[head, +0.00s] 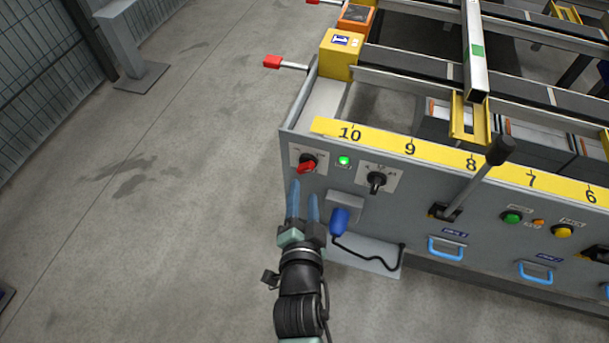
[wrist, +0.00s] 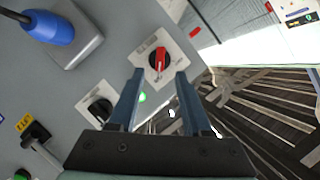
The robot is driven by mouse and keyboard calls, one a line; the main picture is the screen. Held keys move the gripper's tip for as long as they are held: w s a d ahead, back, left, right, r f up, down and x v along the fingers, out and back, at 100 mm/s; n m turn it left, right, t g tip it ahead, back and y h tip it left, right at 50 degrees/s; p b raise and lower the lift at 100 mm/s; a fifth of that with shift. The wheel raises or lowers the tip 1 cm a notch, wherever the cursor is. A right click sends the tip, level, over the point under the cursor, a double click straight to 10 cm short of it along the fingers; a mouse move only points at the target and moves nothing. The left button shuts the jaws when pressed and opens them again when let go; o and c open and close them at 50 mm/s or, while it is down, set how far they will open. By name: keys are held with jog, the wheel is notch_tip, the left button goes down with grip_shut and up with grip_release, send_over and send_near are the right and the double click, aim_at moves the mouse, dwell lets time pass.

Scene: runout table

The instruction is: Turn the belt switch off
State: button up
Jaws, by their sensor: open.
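A red rotary switch (head: 307,165) on a pale plate sits at the left end of the grey front panel, its handle slanted in the head view. A black rotary knob (head: 376,182) sits on a second plate to its right. A lit green lamp (head: 344,160) lies between them. I cannot read which plate is the belt switch. My gripper (head: 304,190) is open and empty, its blue fingers just below the red switch in the head view. In the wrist view, the red switch (wrist: 159,60) shows between and beyond the fingertips (wrist: 160,76); contact is not visible.
A blue plug (head: 340,219) with a black cable hangs right of my gripper. A black-knobbed lever (head: 480,175), green and yellow buttons (head: 512,217) and blue handles (head: 446,248) stand further right. Red-tipped rod (head: 278,62) juts out left. Floor at left is clear.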

aim_at(305, 171)
jog(key=x, duration=0.6)
jog(key=shift+w+b, duration=0.3)
jog(key=shift+b, duration=0.05)
jog(key=shift+c, duration=0.3)
grip_shut()
